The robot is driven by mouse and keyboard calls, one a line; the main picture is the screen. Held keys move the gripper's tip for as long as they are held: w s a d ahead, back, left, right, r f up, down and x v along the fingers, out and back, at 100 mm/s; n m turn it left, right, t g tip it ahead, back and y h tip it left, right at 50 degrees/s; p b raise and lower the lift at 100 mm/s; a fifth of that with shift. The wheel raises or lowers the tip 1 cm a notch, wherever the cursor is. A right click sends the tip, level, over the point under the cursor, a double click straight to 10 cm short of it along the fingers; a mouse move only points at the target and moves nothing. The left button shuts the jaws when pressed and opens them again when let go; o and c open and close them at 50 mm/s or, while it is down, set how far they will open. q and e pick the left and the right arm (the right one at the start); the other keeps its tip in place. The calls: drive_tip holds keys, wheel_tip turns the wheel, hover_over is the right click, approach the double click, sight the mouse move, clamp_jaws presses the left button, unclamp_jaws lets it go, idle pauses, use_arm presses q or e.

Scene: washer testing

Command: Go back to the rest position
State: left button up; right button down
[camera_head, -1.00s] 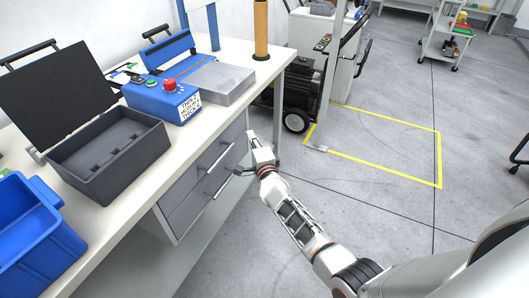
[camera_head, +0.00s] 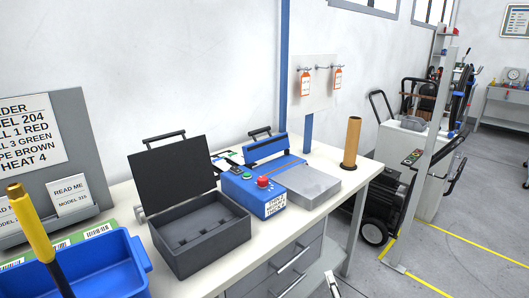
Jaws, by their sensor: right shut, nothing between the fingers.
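My left gripper is not in view.
The white workbench (camera_head: 350,177) holds a blue bin (camera_head: 140,262), an open black case (camera_head: 203,255), a blue box with a red button (camera_head: 254,195) and a brown cylinder (camera_head: 352,140). A yellow-handled tool (camera_head: 32,222) is at the left.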

use_arm(q)
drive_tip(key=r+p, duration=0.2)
drive_tip(key=p, duration=0.1)
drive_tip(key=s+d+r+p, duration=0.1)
drive_tip(key=p, duration=0.1)
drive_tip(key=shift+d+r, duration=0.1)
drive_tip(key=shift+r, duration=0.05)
use_arm(e)
drive_tip(key=s+a+f+n+g+y, duration=0.1)
drive_tip(key=s+f+n+g, duration=0.1)
drive_tip(key=s+n, duration=0.4)
drive_tip(key=s+a+f+n+g, duration=0.1)
drive_tip(key=s+n, duration=0.5)
drive_tip(key=s, duration=1)
drive_tip(key=s+a+f+n+g+y, duration=0.1)
drive_tip(key=s+f+n+g, duration=0.1)
drive_tip(key=s+n, duration=0.5)
drive_tip(key=s+g, duration=0.1)
drive_tip(key=s, duration=0.3)
drive_tip(key=shift+s+f+g+y, duration=0.3)
drive_tip(key=shift+f+g, duration=0.05)
drive_tip(key=shift+g, duration=0.05)
